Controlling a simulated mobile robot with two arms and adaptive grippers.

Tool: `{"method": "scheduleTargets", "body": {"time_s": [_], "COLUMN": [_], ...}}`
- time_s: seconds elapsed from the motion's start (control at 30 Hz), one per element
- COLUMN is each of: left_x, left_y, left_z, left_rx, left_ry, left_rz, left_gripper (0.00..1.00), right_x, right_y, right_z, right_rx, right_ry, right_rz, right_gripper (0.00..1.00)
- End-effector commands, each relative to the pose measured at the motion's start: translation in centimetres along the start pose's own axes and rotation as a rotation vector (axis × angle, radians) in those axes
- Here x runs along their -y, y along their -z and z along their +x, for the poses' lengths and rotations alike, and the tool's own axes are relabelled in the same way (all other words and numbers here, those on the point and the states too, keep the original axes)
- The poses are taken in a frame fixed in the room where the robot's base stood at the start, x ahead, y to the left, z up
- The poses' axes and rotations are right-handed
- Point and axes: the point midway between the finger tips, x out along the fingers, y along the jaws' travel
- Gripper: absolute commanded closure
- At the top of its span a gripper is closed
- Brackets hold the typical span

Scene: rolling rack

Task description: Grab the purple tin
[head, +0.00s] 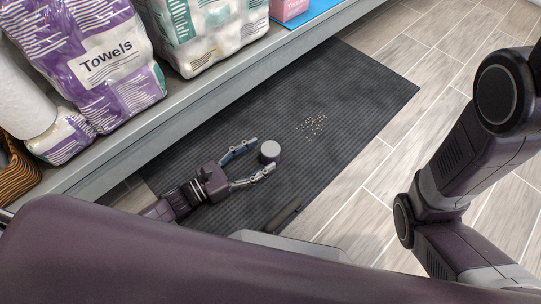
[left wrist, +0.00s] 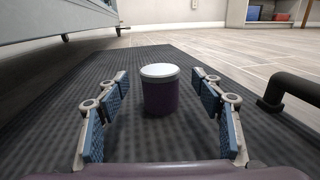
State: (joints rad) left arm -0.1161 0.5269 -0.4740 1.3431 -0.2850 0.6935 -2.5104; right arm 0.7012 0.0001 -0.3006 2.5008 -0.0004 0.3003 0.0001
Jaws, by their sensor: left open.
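The purple tin (left wrist: 160,96) has a pale grey-white lid and stands upright on the dark ribbed mat, as the left wrist view shows. In the head view the tin (head: 269,151) shows mostly as its round grey lid. My left gripper (head: 259,156) is low over the mat and open, its fingertips just short of the tin or beside it. In the left wrist view its blue-padded fingers (left wrist: 163,103) stand to either side of the tin, with gaps on both sides. My right arm shows at the right of the head view; its gripper is out of view.
A shelf edge (head: 210,93) holding towel packs (head: 106,62) runs above the mat (head: 340,85) on the left. Small crumbs (head: 313,126) lie on the mat beyond the tin. A dark handle-like bar (left wrist: 290,92) is at the right in the left wrist view.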

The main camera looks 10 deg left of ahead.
Motion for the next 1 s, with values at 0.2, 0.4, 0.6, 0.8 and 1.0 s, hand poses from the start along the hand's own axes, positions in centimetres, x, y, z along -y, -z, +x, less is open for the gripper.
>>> {"method": "scheduleTargets", "body": {"time_s": [0.2,0.4,0.6,0.8,1.0], "left_x": [-0.1,0.0,0.0,0.0,0.0], "left_y": [0.2,0.0,0.0,0.0,0.0], "left_z": [3.2,3.7,3.7,3.7,3.6], "left_rx": [0.003,-0.001,0.000,0.000,0.000], "left_ry": [0.001,-0.001,-0.001,-0.001,-0.001], "left_rz": [0.001,0.000,0.000,0.000,0.000], "left_gripper": [0.39,0.39,0.49,0.71,0.93], "right_x": [0.4,0.4,0.4,0.4,0.4], "right_y": [0.7,0.7,0.6,0.6,0.6], "right_z": [-1.9,-1.9,-1.9,-1.9,-1.9], "right_rx": [0.000,0.001,0.001,0.001,0.002], "right_ry": [0.000,0.000,0.000,0.000,0.000], "right_rz": [0.000,0.000,0.000,0.000,0.000], "right_gripper": [0.66,0.66,0.66,0.66,0.66]}}
